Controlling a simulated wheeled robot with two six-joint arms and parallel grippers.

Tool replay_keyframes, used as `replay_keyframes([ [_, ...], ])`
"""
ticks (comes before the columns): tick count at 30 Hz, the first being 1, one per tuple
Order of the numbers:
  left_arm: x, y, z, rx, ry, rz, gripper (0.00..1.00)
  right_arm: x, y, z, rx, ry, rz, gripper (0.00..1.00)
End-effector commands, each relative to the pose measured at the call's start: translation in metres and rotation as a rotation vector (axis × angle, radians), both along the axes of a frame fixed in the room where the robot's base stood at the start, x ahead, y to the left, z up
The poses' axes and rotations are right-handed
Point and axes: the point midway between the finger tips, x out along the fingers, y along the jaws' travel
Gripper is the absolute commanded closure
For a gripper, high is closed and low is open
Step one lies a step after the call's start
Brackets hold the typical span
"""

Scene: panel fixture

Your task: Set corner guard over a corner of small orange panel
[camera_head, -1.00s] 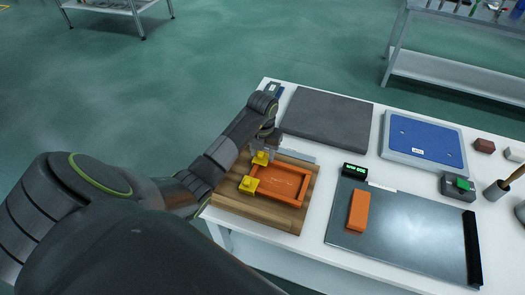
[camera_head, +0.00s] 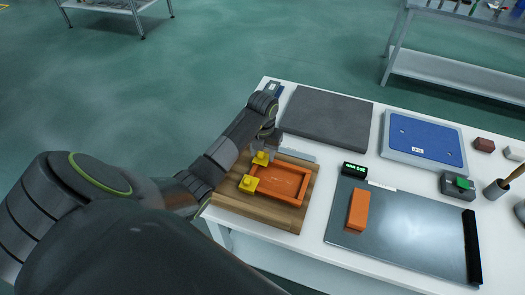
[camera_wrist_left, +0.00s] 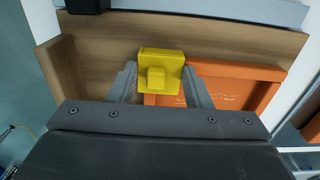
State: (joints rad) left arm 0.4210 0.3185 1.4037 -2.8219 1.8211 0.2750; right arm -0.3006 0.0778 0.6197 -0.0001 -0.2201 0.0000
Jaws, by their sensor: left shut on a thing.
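The small orange panel (camera_head: 280,185) lies on a wooden fixture (camera_head: 230,204) at the table's left end. It also shows in the left wrist view (camera_wrist_left: 240,95). I cannot tell whether that guard is fully seated. My right gripper is out of view.
A dark grey mat (camera_head: 325,118) lies behind the fixture. To the right are a grey plate (camera_head: 410,235) with an orange block (camera_head: 358,210), a small display box (camera_head: 354,171) and a blue panel (camera_head: 425,140). A fixture wall (camera_wrist_left: 60,75) rises beside the held guard.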

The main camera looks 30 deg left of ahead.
Motion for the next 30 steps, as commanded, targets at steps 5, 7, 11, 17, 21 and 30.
replay_keyframes([
  [5,0.0,0.0,0.0,0.0,0.0,0.0,0.48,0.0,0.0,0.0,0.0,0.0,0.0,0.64],
  [7,0.0,0.0,0.0,0.0,0.0,0.0,0.38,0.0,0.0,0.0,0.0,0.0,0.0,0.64],
  [11,0.0,0.0,0.0,0.0,0.0,0.0,0.3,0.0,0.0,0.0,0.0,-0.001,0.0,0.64],
  [17,0.0,0.0,0.0,0.0,0.0,0.0,0.3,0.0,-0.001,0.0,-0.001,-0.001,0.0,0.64],
  [21,0.001,0.0,0.009,-0.001,-0.001,0.0,0.3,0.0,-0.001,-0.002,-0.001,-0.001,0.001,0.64],
  [30,0.0,0.0,0.073,0.0,-0.001,-0.001,0.3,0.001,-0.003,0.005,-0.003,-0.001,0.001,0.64],
])
